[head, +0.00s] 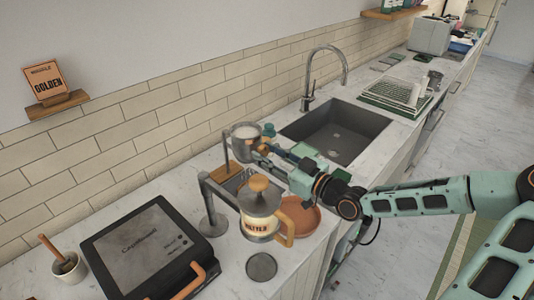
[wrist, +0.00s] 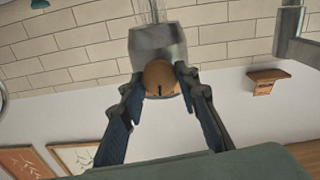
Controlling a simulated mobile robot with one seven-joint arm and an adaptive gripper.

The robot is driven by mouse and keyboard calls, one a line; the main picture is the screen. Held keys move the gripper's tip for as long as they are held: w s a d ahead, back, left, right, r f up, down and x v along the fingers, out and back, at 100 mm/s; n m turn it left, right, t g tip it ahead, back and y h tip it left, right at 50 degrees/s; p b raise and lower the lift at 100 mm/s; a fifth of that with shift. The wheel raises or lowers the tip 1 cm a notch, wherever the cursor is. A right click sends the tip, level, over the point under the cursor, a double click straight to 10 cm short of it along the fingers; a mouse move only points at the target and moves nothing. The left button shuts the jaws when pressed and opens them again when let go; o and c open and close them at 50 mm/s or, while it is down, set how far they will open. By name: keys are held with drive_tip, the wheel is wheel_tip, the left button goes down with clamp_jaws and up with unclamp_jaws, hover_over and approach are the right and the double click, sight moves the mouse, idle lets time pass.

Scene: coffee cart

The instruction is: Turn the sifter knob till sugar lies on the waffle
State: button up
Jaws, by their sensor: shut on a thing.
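The sifter (head: 246,131) is a grey metal cup with white powder inside, standing above the counter left of the sink. Its round wooden knob shows in the wrist view (wrist: 160,76), with a short dark mark on its face; the metal body (wrist: 157,45) is behind it. My gripper (head: 268,149) reaches in from the right. In the wrist view its two fingers (wrist: 160,85) are closed on either side of the knob. I cannot make out a waffle in either view. The area under the sifter is partly hidden by a dispenser and my arm.
A glass dispenser (head: 259,211) with an orange handle stands in front of the sifter, near a terracotta plate (head: 304,222). A dark closed waffle iron (head: 140,250) is at left. A sink (head: 340,135) and a dish rack (head: 393,94) lie farther back.

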drive_tip(key=m, duration=0.4)
drive_tip(key=m+p, duration=0.1)
drive_tip(key=m, duration=0.2)
drive_tip(key=shift+m, duration=0.4)
drive_tip(key=m+p, duration=0.1)
drive_tip(key=m, duration=0.3)
drive_tip(key=shift+d+m, duration=0.1)
drive_tip(key=shift+m, duration=0.2)
drive_tip(key=m, duration=0.3)
drive_tip(key=shift+w+m, duration=0.1)
drive_tip(key=shift+m, duration=0.2)
drive_tip(key=m+p, duration=0.1)
drive_tip(key=m, duration=0.3)
drive_tip(key=shift+f+m, duration=0.1)
drive_tip(key=shift+m, duration=0.2)
drive_tip(key=m, duration=0.3)
drive_tip(key=shift+m, duration=0.3)
drive_tip(key=m+b, duration=0.1)
drive_tip(key=m, duration=0.2)
drive_tip(key=shift+f+m, duration=0.15)
drive_tip(key=shift+m, duration=0.15)
drive_tip(key=shift+m+b, duration=0.85)
drive_tip(key=shift+m, duration=1.45)
